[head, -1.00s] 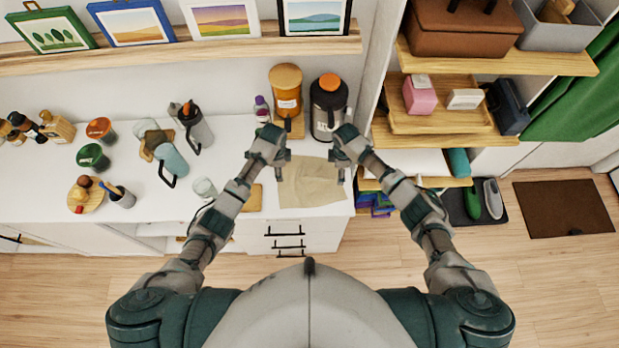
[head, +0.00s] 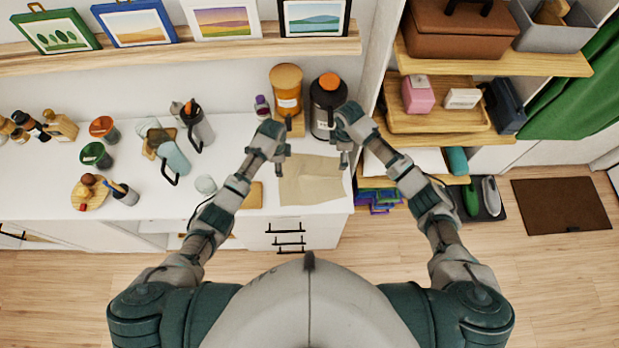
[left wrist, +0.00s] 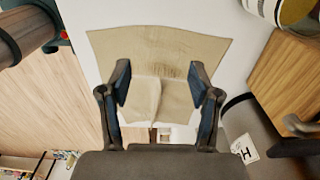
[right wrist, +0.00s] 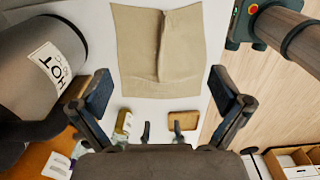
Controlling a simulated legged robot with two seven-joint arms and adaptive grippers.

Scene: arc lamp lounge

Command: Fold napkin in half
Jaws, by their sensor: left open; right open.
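The beige napkin (head: 311,182) lies on the white counter near its right end, spread out with a soft raised crease. The crease shows in the left wrist view (left wrist: 160,55) and in the right wrist view (right wrist: 160,50). My left gripper (head: 280,170) is open and empty at the napkin's left edge; its spread fingers also show in the left wrist view (left wrist: 160,82). My right gripper (head: 345,160) is open and empty at the napkin's right edge; its fingers are wide apart in the right wrist view (right wrist: 160,90). I cannot tell whether either touches the cloth.
A dark dispenser (head: 327,105) with an orange top and an amber jar (head: 287,90) stand just behind the napkin. A wooden coaster (head: 253,196) and a glass (head: 205,186) lie to its left. Wooden shelves (head: 440,143) stand close on the right.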

